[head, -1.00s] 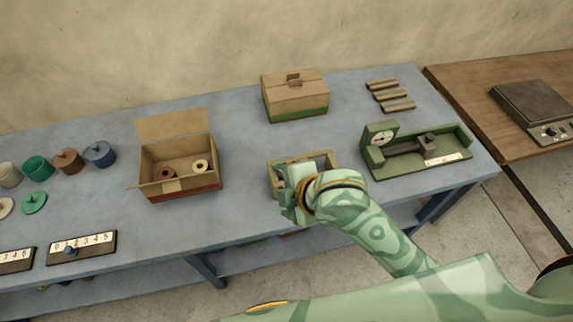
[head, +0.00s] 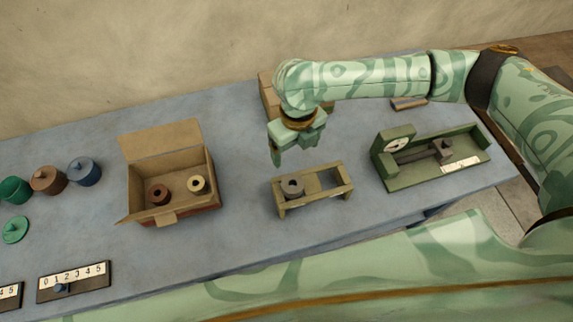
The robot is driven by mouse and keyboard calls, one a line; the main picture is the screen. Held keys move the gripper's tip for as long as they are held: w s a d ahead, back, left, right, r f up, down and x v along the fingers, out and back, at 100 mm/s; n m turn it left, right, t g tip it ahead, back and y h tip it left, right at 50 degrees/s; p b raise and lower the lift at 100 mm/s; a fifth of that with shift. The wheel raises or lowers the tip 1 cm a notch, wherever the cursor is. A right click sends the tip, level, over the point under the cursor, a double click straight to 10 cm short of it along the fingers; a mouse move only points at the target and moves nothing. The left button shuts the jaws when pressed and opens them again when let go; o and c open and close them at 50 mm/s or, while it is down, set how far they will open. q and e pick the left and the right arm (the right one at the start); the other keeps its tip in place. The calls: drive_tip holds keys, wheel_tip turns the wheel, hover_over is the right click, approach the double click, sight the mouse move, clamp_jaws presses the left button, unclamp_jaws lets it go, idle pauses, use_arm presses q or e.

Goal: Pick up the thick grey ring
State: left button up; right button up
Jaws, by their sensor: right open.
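The thick grey ring (head: 292,187) sits in the left part of a small olive wooden frame (head: 318,205) on the blue table, its hole facing up. My right gripper (head: 283,155) is open and empty, pointing down above and behind the ring, apart from it. One finger shows clearly; the other is partly hidden behind the gripper body. My left gripper is not in view.
An open cardboard box (head: 190,212) with a red-brown roll (head: 160,194) and a cream roll (head: 197,185) stands to the left. A green gauge stand (head: 392,172) is to the right. A closed box (head: 268,97) is partly hidden behind my arm.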

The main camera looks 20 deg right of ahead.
drive_tip(key=b, duration=0.2)
hover_over(293, 183)
drive_tip(key=f, duration=0.5)
drive_tip(key=s+f, duration=0.1)
drive_tip(key=f, duration=0.2)
drive_tip(key=shift+d, duration=0.3)
drive_tip(key=shift+w+f, duration=0.45)
drive_tip(key=shift+f, duration=0.4)
wheel_tip(293, 183, down, 2)
drive_tip(key=shift+s+a+f, duration=0.1)
drive_tip(key=shift+s+a, duration=0.05)
drive_tip(key=f, duration=0.2)
drive_tip(key=f+b, duration=0.1)
drive_tip(key=f, duration=0.1)
drive_tip(key=shift+w+a, duration=0.2)
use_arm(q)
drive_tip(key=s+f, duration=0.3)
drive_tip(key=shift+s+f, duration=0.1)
use_arm(e)
drive_tip(key=shift+s+r, duration=0.1)
drive_tip(key=c, duration=1.2)
drive_tip(key=shift+o, duration=0.2)
